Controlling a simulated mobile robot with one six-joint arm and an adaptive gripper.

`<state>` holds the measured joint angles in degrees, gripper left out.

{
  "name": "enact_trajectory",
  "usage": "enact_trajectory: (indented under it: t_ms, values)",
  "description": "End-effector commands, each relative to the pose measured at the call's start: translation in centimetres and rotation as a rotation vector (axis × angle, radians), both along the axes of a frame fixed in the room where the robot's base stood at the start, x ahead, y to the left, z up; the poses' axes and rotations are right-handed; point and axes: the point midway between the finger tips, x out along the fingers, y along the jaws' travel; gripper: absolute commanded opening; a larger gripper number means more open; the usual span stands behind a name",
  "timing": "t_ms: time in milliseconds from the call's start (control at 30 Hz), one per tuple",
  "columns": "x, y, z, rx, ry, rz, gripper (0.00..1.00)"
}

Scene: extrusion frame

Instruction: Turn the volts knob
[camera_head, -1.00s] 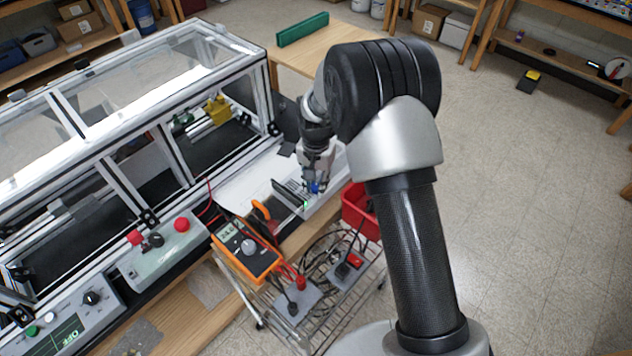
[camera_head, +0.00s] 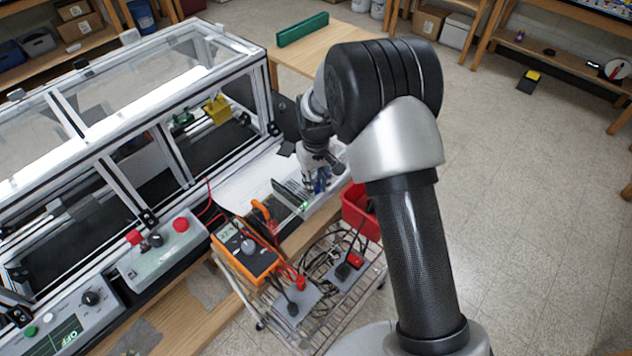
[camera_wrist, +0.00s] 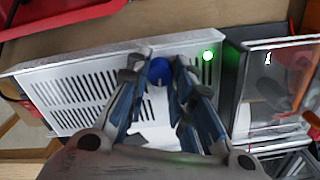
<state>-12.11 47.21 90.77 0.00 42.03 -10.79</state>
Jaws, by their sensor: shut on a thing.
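A blue round knob (camera_wrist: 160,71) sits on the pale vented face of a box-shaped device (camera_wrist: 75,97) in the wrist view. No label on the knob is readable. My gripper (camera_wrist: 159,76) has one blue-and-grey finger on each side of the knob and is shut on it. A lit green lamp (camera_wrist: 208,56) is just right of the fingers. In the head view my gripper (camera_head: 320,185) is over the device, near the green light (camera_head: 304,205); the knob is hard to make out there.
An orange multimeter (camera_head: 246,249) with cables lies nearer the front. A red bin (camera_head: 362,212) is at the right of the device. The framed enclosure (camera_head: 160,75) stands at left.

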Motion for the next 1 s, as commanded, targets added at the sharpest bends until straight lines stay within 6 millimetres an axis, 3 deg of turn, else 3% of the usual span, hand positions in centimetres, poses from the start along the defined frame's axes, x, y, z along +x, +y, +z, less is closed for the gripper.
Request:
enact_trajectory:
  t_ms: [500,1000]
  values:
    - [-0.01,-0.01,0.00,0.000,0.000,0.398,0.00]
    - [0.00,-0.01,0.01,0.000,0.000,0.515,0.00]
